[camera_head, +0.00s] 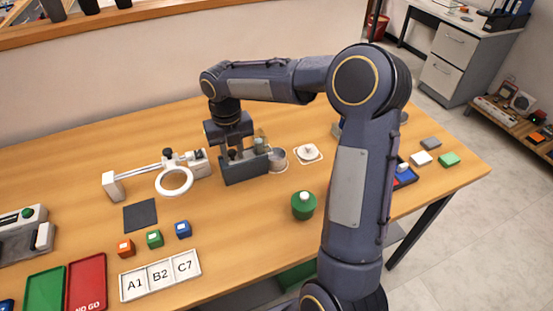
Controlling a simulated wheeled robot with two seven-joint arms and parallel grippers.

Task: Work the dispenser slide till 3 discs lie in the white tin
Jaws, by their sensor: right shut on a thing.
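The dispenser (245,172) is a dark grey block on the table's middle, with a small greenish upright part at its right end. My right gripper (232,153) points down at the dispenser's left part and is shut on what looks like the slide's dark knob; the fingers hide most of it. A pale round tin (278,162), apparently the white tin, stands just right of the dispenser, below its right end. Its inside is too small to tell whether discs lie there. My left gripper is not in view.
A ring magnifier (174,181) stands left of the dispenser. A white square dish (308,153) lies right of the tin. A green round pot (303,205) stands nearer. Small coloured blocks and an A1-B2-C7 tray (160,275) lie front left. My right arm hides part of the right side.

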